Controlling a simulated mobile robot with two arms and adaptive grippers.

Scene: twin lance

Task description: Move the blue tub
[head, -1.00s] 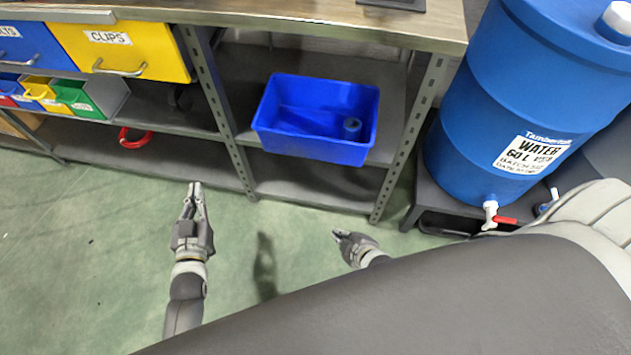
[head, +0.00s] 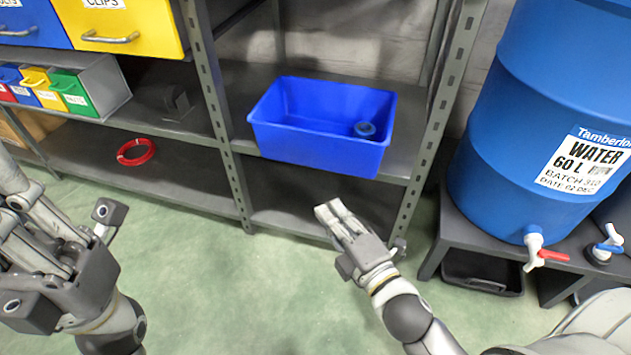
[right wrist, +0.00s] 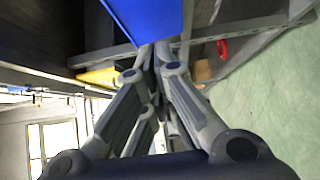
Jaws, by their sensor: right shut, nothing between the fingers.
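The blue tub (head: 320,150) is an open rectangular bin on the middle shelf of the grey rack, upright, its front at the shelf's front edge. It also shows at the top of the right wrist view (right wrist: 145,18). My left gripper (head: 12,190) is large at the left edge, well away from the tub. Its fingertips are partly cut off, so its opening is unclear.
Rack posts (head: 222,120) and (head: 428,140) stand on both sides of the tub. A blue water barrel (head: 540,120) is on a low stand at right. A yellow drawer (head: 120,25) and a red coil (head: 136,152) are at left. The green floor in front is clear.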

